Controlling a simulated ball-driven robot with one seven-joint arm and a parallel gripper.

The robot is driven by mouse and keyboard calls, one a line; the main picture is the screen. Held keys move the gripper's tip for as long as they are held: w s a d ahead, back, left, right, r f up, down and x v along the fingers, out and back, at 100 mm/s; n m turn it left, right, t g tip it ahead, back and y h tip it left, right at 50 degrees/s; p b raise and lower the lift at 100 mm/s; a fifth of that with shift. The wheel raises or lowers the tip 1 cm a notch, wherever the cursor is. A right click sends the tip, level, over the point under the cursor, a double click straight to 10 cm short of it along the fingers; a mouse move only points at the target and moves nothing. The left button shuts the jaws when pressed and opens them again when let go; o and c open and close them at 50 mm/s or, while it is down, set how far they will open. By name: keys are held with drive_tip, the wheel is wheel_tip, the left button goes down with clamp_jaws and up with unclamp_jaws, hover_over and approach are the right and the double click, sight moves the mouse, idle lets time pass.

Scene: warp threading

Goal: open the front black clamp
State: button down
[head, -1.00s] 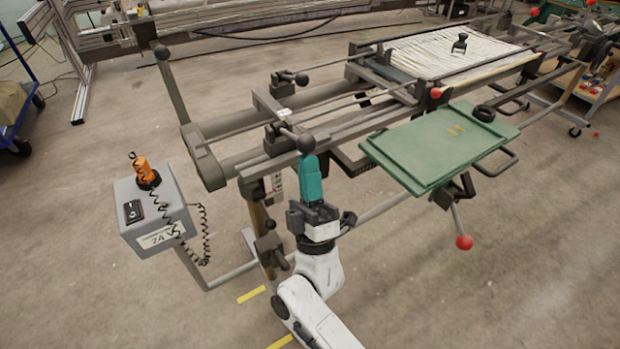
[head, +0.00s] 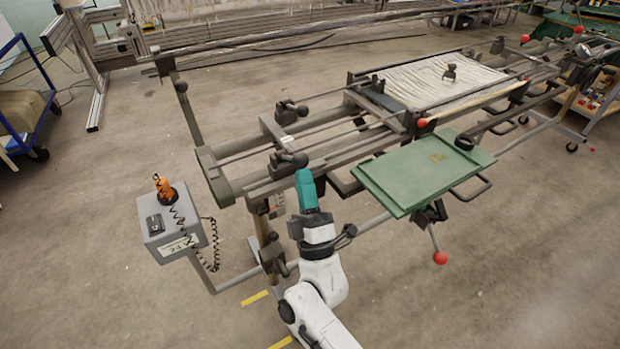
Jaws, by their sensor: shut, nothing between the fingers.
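The front black clamp (head: 282,163) sits on the near rail of the machine frame, left of the green board. Its lever ends in a black ball knob (head: 300,160) pointing right. My gripper (head: 304,174), with teal fingers, is shut and empty. Its tips are just below the knob; I cannot tell whether they touch it. A similar rear black clamp (head: 286,113) sits farther back on the frame.
The green board (head: 410,178) lies right of my gripper, with a red-knobbed lever (head: 439,257) below it. A grey control box (head: 172,226) with a coiled cable stands at left. White warp threads (head: 435,82) lie at the back right. The floor in front is clear.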

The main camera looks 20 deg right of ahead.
sight(298, 161)
drive_tip(key=r+g+p, duration=0.1)
drive_tip(key=p, duration=0.2)
drive_tip(key=r+n+g+y+p, duration=0.1)
drive_tip(key=r+p, duration=0.1)
drive_tip(key=p, duration=0.1)
drive_tip(key=w+r+p, duration=0.1)
drive_tip(key=p, duration=0.2)
drive_tip(key=shift+w+r+n+g+y, duration=0.1)
drive_tip(key=shift+r+n+g+y, duration=0.05)
drive_tip(key=shift+n+g+y, duration=0.2)
drive_tip(key=w+r+p, duration=0.1)
drive_tip(key=p, duration=0.2)
drive_tip(key=shift+a+r, duration=0.1)
drive_tip(key=shift+r, duration=0.1)
drive_tip(key=a+p+x, duration=0.1)
drive_tip(key=x, duration=0.8)
drive_tip(key=shift+a+f+p, duration=0.2)
drive_tip(key=shift+a+p, duration=0.2)
drive_tip(key=shift+w, duration=0.15)
